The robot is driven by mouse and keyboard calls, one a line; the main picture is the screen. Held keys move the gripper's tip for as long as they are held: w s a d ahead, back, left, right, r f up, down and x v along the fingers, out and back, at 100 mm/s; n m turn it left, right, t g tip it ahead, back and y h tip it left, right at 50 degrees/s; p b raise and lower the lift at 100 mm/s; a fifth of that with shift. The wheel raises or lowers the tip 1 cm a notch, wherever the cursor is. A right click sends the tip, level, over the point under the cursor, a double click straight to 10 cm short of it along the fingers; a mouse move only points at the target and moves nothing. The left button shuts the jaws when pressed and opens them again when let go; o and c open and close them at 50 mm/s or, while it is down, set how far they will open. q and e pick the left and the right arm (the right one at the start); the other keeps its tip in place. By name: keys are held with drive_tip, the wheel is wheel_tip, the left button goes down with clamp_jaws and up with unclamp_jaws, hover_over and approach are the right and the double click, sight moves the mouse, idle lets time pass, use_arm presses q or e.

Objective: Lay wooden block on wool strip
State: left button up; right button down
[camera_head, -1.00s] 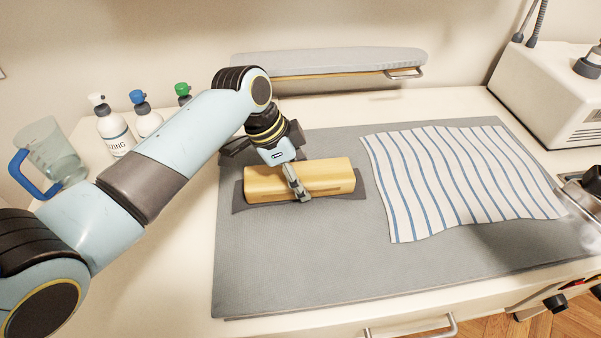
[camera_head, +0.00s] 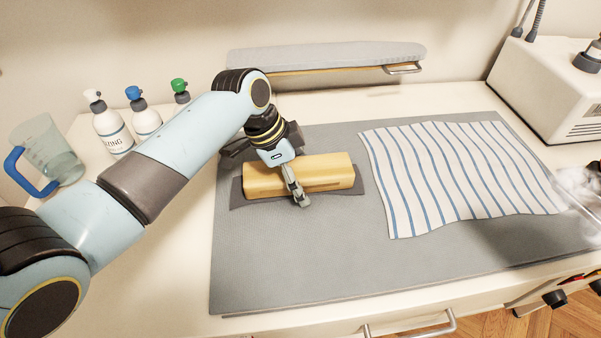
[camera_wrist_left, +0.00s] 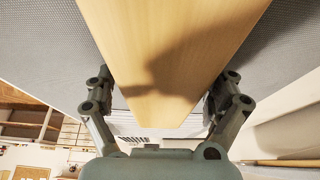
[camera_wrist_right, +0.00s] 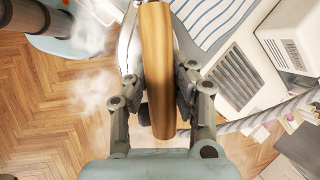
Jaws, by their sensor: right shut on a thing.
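The pale wooden block (camera_head: 325,172) lies lengthwise on the dark grey wool strip (camera_head: 240,198), whose edges show around it. My left gripper (camera_head: 285,185) is over the block's left half, with one finger in front of its near face. In the left wrist view the block (camera_wrist_left: 170,50) lies between the two fingers (camera_wrist_left: 160,100), which look slightly open. My right gripper (camera_wrist_right: 160,95) shows in the right wrist view, shut on a wooden handle (camera_wrist_right: 157,60). White steam drifts beside it, and what the handle belongs to is mostly hidden.
A striped cloth (camera_head: 460,180) lies on the right of the grey mat (camera_head: 300,270). Several bottles (camera_head: 147,118) and a measuring jug (camera_head: 47,150) stand at the left. A padded board (camera_head: 330,56) is at the back. A white machine (camera_head: 545,85) stands back right.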

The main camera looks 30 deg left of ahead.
use_arm(q)
drive_tip(key=shift+s+a, duration=0.15)
drive_tip(key=shift+s, duration=0.05)
drive_tip(key=shift+r, duration=0.35)
drive_tip(key=v, duration=1.2)
drive_tip(key=shift+w+r+p, duration=0.2)
drive_tip(key=shift+r+p, duration=0.1)
drive_tip(key=shift+r, duration=0.05)
